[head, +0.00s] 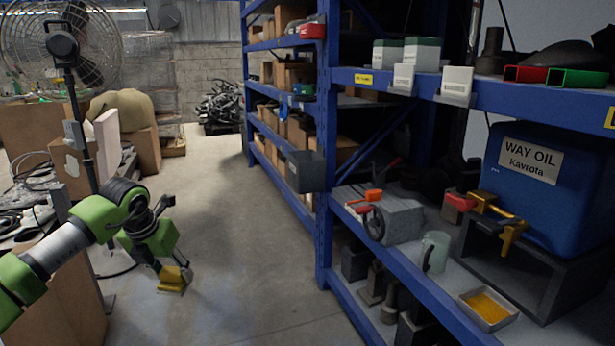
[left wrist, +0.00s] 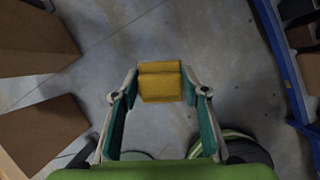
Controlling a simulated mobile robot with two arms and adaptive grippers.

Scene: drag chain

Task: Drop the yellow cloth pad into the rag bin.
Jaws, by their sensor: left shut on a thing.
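The yellow cloth pad (head: 173,280) is in my left gripper (head: 172,270), held over the open floor at the lower left of the head view. In the left wrist view the pad (left wrist: 160,88) sits between the two fingertips (left wrist: 160,82), which close on its sides. A dark grey box (head: 305,172) hangs at the aisle side of the blue rack, right of and apart from the gripper. It may be the rag bin; no label on it can be read, and its inside is hidden. My right gripper is not in view.
The blue rack (head: 325,200) lines the right side, with a vise (head: 395,220), a mug (head: 434,252) and a tray of yellow liquid (head: 487,307) on its shelf. A fan (head: 65,45) and cardboard boxes (head: 135,140) stand left. The aisle floor between is clear.

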